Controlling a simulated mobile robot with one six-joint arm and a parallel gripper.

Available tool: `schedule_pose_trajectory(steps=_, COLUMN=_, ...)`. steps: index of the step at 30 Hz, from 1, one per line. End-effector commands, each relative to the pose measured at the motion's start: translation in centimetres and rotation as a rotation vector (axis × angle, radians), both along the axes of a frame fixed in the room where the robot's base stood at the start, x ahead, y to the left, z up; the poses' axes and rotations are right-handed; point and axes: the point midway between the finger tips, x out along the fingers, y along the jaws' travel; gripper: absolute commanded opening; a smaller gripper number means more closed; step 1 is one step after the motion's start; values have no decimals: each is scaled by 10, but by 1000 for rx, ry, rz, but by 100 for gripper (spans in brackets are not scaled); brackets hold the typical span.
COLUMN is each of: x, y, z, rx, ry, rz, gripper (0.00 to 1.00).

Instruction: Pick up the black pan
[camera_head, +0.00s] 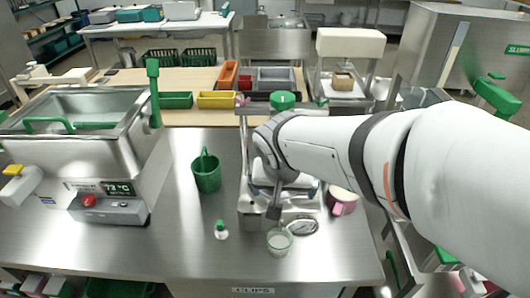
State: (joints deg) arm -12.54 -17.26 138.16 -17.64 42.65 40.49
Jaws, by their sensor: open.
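I cannot clearly make out a black pan in the head view. A small round dish or dial with a dark and silver face (303,226) lies at the front of the metal machine, but I cannot tell whether it is the pan. My gripper (274,210) hangs below my white wrist, over the front of this machine, just above and left of the round piece. It is open, small in the picture and partly hidden by my arm. No object is clearly seen between its fingers.
A clear glass beaker (279,240) stands just in front of my gripper. A pink cup (342,201) is to the right, a green basket (206,172) and a small bottle (221,230) to the left. A steel bath (85,150) stands far left. The front-left steel counter (170,245) is clear.

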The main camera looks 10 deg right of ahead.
Motion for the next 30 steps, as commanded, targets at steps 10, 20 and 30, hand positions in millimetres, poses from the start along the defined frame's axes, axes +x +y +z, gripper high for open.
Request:
schedule_pose_trajectory(steps=10, x=34, y=25, z=-49, rx=13, ry=-58, rz=-94, gripper=100)
schedule_pose_trajectory(steps=20, x=89, y=1, z=-47, rx=13, ry=-57, rz=-101, gripper=100)
schedule_pose_trajectory(steps=30, x=118, y=-10, z=-47, rx=14, ry=-58, rz=-97, gripper=100)
